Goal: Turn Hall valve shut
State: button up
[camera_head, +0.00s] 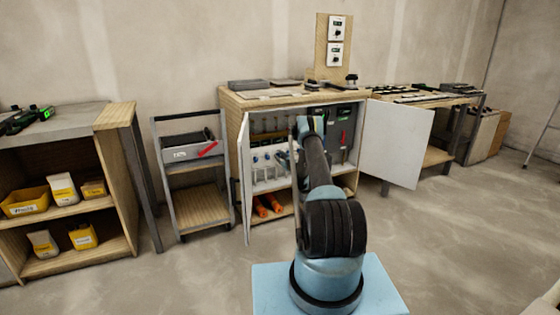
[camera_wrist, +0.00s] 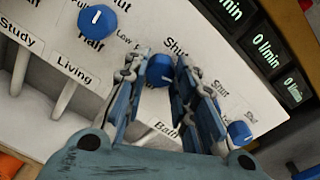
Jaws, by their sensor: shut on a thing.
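In the wrist view, my gripper (camera_wrist: 165,75) has its two chain-linked fingers on either side of a blue valve knob (camera_wrist: 160,68), shut on it. "Shut" is printed above this knob. Its name label is hidden by the fingers, so I cannot read whether it says Hall. The knob's pointer direction is unclear. Another blue knob (camera_wrist: 97,20) with a white pointer mark sits to the left, near the word "Half". A further blue knob (camera_wrist: 240,132) is at the lower right. In the head view, my arm reaches into the open cabinet (camera_head: 290,98) and hides the gripper.
Labels Study, Living and Bath (camera_wrist: 165,129) show on the white panel. Dark flow displays (camera_wrist: 268,48) stand close on the right, two reading 0 l/min. In the head view, the open cabinet door (camera_head: 393,143) stands right of my arm and a trolley (camera_head: 190,165) is left.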

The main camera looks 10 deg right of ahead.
jog(key=n, duration=0.7)
jog(key=shift+a, duration=0.15)
jog(key=n, duration=0.3)
jog(key=shift+n, duration=0.4)
jog(key=shift+s+a+n+h, duration=0.1)
jog(key=shift+n+h, duration=0.2)
jog(key=shift+n, duration=1.5)
grip_shut()
jog(key=o, duration=1.1)
grip_release()
jog(key=shift+c, duration=0.2)
jog(key=shift+s+d, duration=0.35)
jog(key=shift+s, duration=0.05)
jog(key=v, duration=1.1)
